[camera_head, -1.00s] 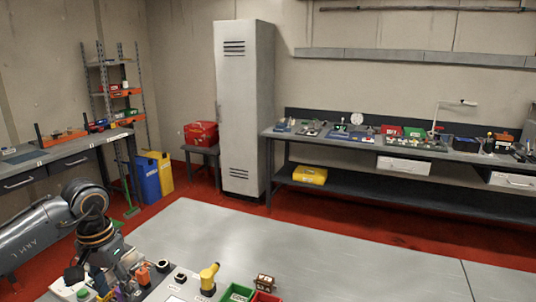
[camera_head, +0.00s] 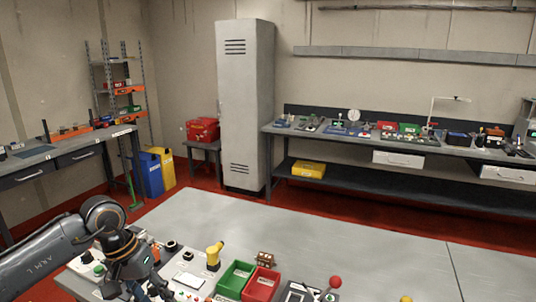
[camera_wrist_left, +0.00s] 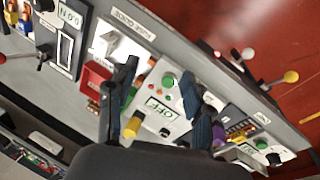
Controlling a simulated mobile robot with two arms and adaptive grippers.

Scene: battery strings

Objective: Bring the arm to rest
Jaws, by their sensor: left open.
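My left arm enters from the left in the head view, with its wrist bent down over the near bench's left end. My left gripper (camera_head: 136,290) is partly cut off by the lower edge there. In the left wrist view its two dark fingers (camera_wrist_left: 160,98) stand apart, with nothing visible between them but the panel behind. My right gripper is in neither view.
On the near bench (camera_head: 350,250) are a green bin (camera_head: 235,279), a red bin (camera_head: 262,284), a yellow device (camera_head: 214,256) and a red-knobbed lever (camera_head: 334,282). The bench surface behind them is bare. A grey locker (camera_head: 245,110) and a loaded workbench (camera_head: 340,143) stand behind.

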